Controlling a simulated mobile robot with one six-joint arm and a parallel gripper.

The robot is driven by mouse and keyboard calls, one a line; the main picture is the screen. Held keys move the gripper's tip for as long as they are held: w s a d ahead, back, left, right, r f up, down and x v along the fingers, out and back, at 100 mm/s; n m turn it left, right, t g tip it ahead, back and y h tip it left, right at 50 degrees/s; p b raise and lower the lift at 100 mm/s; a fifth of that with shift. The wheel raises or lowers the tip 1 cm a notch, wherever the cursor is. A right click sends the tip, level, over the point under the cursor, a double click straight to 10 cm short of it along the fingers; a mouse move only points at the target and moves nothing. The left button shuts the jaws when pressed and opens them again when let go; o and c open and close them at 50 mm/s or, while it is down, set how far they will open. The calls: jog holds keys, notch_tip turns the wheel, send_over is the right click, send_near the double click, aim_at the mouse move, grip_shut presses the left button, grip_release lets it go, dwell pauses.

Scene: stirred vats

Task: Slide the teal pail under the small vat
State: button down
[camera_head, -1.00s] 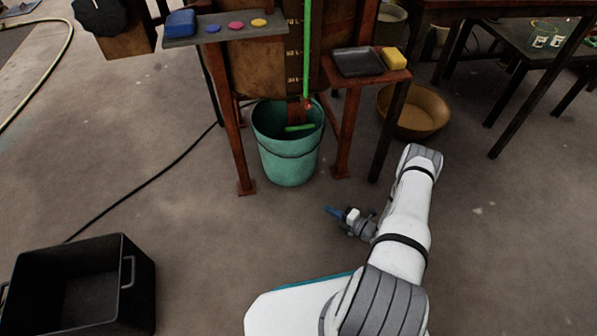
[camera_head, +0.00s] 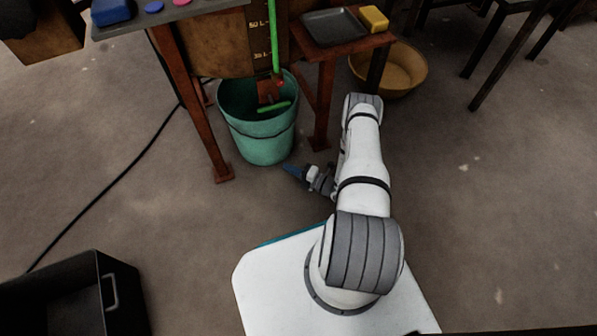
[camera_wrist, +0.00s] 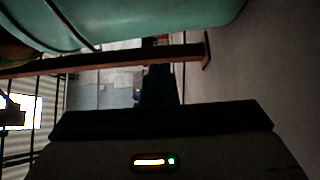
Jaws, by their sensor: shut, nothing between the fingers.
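The teal pail (camera_head: 258,138) stands upright on the floor beneath the small vat (camera_head: 222,45), between the rusty legs of its stand. A thin handle runs across the pail's side. A green bar and a reddish-brown part show at its mouth and hide some of the inside. My gripper (camera_head: 290,171) is shut and empty, low in front of the pail's lower right side; I cannot tell whether it touches. In the wrist view the pail's teal wall (camera_wrist: 150,22) fills the top, and the dark fingers (camera_wrist: 158,85) point toward a rusty stand leg.
Rusty stand legs (camera_head: 195,110) flank the pail. A black crate (camera_head: 125,300) stands at lower left, and a dark hose crosses the left floor. A tan basin (camera_head: 405,72) sits behind at right. A grey tray (camera_head: 333,27) and yellow block (camera_head: 374,18) lie on a shelf.

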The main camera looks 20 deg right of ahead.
aim_at(269, 151)
jog(key=w+a+b, duration=0.1)
jog(key=w, duration=0.1)
jog(key=w+a+b, duration=0.1)
jog(key=w, duration=0.1)
jog(key=w+b, duration=0.1)
jog(key=w, duration=0.1)
jog(key=shift+w+a+f, duration=0.1)
jog(key=shift+a+f, duration=0.05)
jog(key=shift+a, duration=0.25)
jog(key=shift+w, duration=0.55)
jog(key=shift+w+d+r, duration=0.1)
jog(key=shift+r, duration=0.1)
